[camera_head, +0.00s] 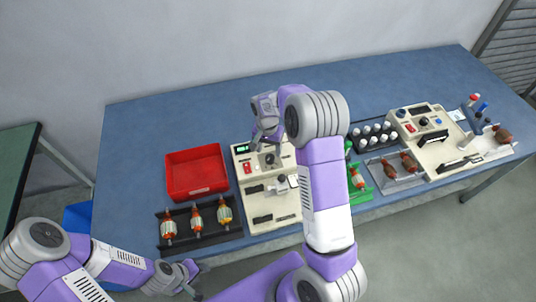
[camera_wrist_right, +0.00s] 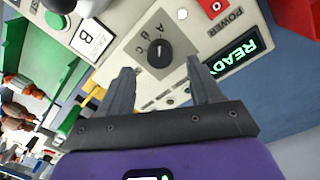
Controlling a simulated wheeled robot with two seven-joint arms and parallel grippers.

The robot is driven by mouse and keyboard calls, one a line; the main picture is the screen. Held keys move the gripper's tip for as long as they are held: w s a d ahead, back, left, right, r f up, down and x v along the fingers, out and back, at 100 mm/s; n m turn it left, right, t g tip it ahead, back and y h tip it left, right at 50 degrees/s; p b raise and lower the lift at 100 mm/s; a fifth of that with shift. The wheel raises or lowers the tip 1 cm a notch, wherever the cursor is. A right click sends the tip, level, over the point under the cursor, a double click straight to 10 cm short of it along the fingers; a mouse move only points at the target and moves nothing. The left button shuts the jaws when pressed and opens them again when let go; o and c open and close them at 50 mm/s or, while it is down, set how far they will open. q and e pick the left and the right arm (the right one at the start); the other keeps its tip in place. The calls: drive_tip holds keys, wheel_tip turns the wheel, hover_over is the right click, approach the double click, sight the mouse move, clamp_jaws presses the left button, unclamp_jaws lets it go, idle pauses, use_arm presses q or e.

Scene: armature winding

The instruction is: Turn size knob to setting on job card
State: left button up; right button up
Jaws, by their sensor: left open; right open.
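The size knob (camera_wrist_right: 160,52) is a dark round dial on the beige machine panel, with letters A, B and C printed beside it. Its pale pointer mark is too small to read surely. A white job card (camera_wrist_right: 87,38) with a large B stands beside the panel. My right gripper (camera_wrist_right: 162,85) is open, its two fingers apart and facing the knob, with nothing between them. In the head view it hangs over the beige winding machine (camera_head: 242,164). My left gripper (camera_head: 190,279) is open and empty, low in front of the table.
A green READY display (camera_wrist_right: 230,58) and a red switch (camera_wrist_right: 210,5) are near the knob. A red bin (camera_head: 196,187) and a black rack (camera_head: 176,240) of armatures lie left of the machine. A second beige machine (camera_head: 437,150) stands right. The table's back left is clear.

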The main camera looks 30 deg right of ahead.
sight(270, 157)
wheel_tip(270, 157, down, 4)
drive_tip(key=shift+s+f, duration=0.15)
drive_tip(key=c, duration=1)
drive_tip(key=shift+c, duration=0.2)
drive_tip(key=shift+n, duration=0.3)
drive_tip(key=n+b, duration=0.1)
drive_tip(key=n, duration=0.2)
drive_tip(key=shift+d+n, duration=0.1)
drive_tip(key=shift+n, duration=2.4)
